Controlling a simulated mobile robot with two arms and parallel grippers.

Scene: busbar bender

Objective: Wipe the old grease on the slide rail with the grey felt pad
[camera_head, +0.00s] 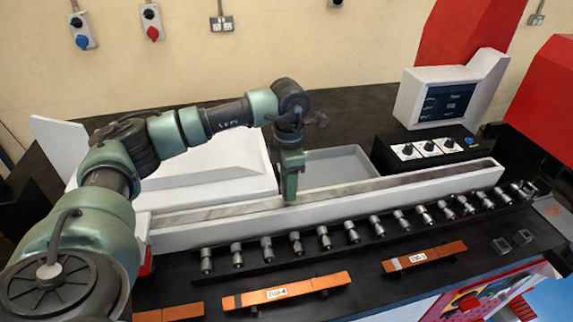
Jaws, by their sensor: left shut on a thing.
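The slide rail (400,181) is a long grey-brown strip along the top of a white beam, running from the left to the right of the bench. Its surface looks streaked and dull; I cannot tell grease from bare metal. My left gripper (290,194) points down over the rail, left of its middle, with its fingertips at the strip. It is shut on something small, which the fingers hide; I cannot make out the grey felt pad. Whether it touches the rail is unclear. My right gripper is not in view.
A row of metal cylinders (324,238) stands in front of the beam. Orange labelled bars (330,281) lie nearer. Behind the rail are a grey tray (340,166), a black box with knobs (424,150) and a white monitor (448,98). Red machine parts (545,105) are at right.

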